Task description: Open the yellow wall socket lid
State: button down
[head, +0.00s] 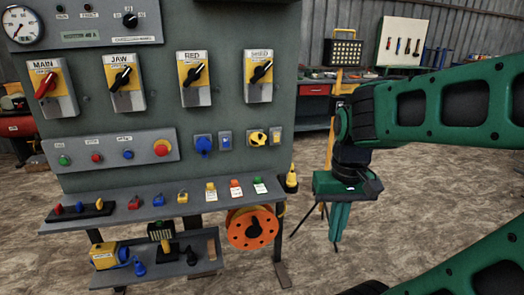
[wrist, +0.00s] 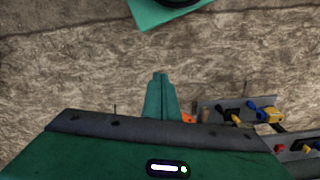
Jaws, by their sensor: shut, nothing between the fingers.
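The yellow wall socket (head: 257,139) is on the right part of the grey panel, above the shelf. Its round yellow lid faces outward with a dark mark on it; the lid looks closed, but it is small in the picture. My gripper (head: 338,236) hangs pointing down to the right of the panel, well apart from the socket. Its green fingers are together and empty, and they also show in the wrist view (wrist: 160,80). The socket is not clearly seen in the wrist view.
A blue wall socket (head: 203,145) is left of the yellow one, with small switches beside each. A shelf (head: 150,212) with plugs and tags juts out below. An orange cable reel (head: 252,228) hangs under its right end.

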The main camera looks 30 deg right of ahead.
aim_at(260, 138)
jog(key=u, duration=1.8)
jog(key=k, duration=1.35)
jog(key=z, duration=1.8)
jog(key=i, duration=1)
